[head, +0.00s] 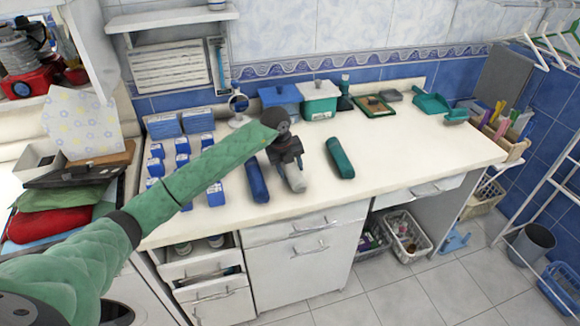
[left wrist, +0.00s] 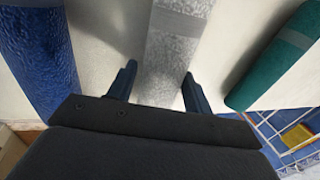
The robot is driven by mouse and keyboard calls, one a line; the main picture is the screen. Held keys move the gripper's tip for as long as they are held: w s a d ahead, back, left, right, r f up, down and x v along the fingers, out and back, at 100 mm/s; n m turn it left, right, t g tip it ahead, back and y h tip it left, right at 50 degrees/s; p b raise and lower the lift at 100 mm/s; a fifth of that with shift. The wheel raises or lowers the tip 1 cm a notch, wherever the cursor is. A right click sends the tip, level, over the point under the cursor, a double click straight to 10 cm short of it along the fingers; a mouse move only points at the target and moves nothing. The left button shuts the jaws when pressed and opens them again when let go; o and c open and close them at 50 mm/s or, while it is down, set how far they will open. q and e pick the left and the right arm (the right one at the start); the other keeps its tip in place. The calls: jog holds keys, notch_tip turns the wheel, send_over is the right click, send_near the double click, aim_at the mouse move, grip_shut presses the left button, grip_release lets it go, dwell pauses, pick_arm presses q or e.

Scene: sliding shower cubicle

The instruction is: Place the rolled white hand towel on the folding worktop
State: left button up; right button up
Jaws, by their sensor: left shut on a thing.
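The rolled white hand towel (head: 296,181) shows as a pale grey-white roll below my left gripper (head: 288,163) in the head view. In the left wrist view the towel (left wrist: 172,48) runs between the two fingers, and the gripper is shut on it. The towel is over the white worktop (head: 400,160), between a blue roll (head: 257,182) and a green roll (head: 340,158). I cannot tell whether it touches the surface. The gripper and arm hide part of it. My right gripper is not in view.
Several small blue boxes (head: 215,193) stand left of the blue roll, partly behind my arm. A blue box (head: 281,97), a green-and-white tub (head: 319,103) and a framed tray (head: 374,105) line the back. The worktop right of the green roll is clear.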

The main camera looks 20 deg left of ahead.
pick_arm(q)
jog(key=shift+f, duration=0.4)
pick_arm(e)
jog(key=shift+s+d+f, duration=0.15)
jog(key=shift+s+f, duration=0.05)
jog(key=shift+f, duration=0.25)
pick_arm(q)
jog(key=shift+f, duration=0.1)
jog(key=o, duration=1)
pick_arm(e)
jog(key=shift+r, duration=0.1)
pick_arm(q)
jog(key=shift+r, duration=0.2)
jog(key=shift+a+r, duration=0.1)
jog(key=shift+r, duration=0.25)
jog(key=shift+b+v, duration=1.9)
jog(key=shift+v, duration=3.65)
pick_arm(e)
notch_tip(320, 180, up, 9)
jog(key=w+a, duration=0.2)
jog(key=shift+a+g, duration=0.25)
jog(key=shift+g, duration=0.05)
